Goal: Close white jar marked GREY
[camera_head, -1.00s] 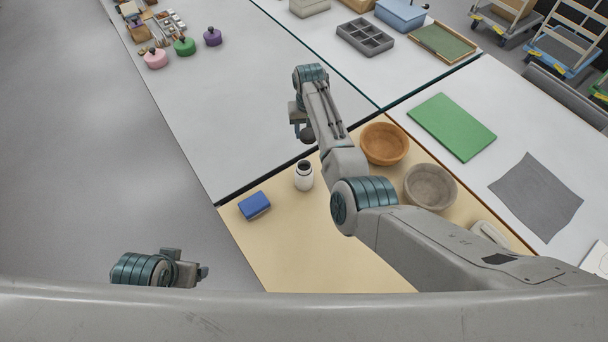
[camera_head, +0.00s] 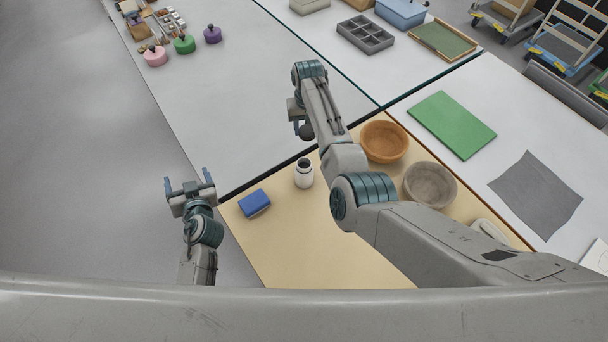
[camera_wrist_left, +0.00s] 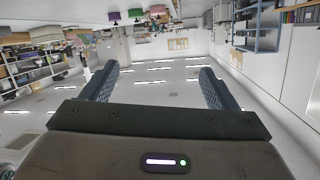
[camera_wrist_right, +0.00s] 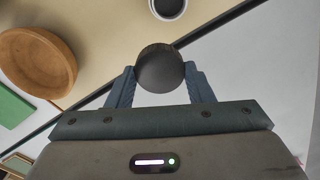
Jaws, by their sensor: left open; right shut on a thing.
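The white jar (camera_head: 304,174) stands upright and uncapped on the beige mat, its dark mouth facing up. Its mouth also shows at the top of the right wrist view (camera_wrist_right: 168,8). Any marking on it is too small to read. My right gripper (camera_head: 304,128) is shut on a round dark lid (camera_wrist_right: 160,69), held above the table a little beyond the jar and apart from it. My left gripper (camera_head: 188,178) is open and empty, left of the table edge over the floor. Its spread fingers show in the left wrist view (camera_wrist_left: 158,85).
A blue block (camera_head: 254,204) lies left of the jar. An orange bowl (camera_head: 385,143) and a grey bowl (camera_head: 430,186) stand to the right, near my right arm. Pink (camera_head: 155,57), green (camera_head: 184,46) and purple (camera_head: 212,36) knobbed items stand far off. The white table's middle is clear.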

